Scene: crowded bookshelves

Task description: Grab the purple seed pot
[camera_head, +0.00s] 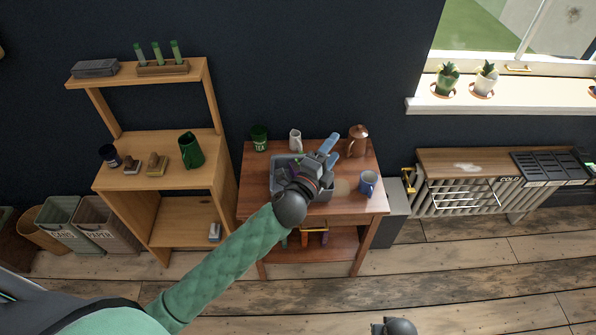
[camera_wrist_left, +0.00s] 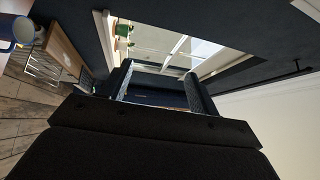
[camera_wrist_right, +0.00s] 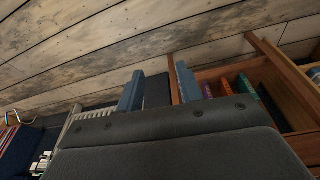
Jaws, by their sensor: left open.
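I cannot clearly make out a purple seed pot in any view. A grey tray (camera_head: 275,184) stands on the wooden table (camera_head: 255,208) with grey items in it, partly hidden by my left arm. My left gripper (camera_head: 328,150) is above the tray's back right side, its blue fingers apart and nothing visible between them. Those fingers also frame the left wrist view (camera_wrist_left: 162,88). My right gripper (camera_wrist_right: 160,88) has its fingers apart and empty, low in front of the table's shelf.
A green cup (camera_head: 259,137), white jug (camera_head: 295,140), copper pot (camera_head: 358,140) and blue mug (camera_head: 368,184) stand around the tray. A wooden shelf unit (camera_head: 120,180) is left, a radiator (camera_head: 455,198) right. Open floor lies in front.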

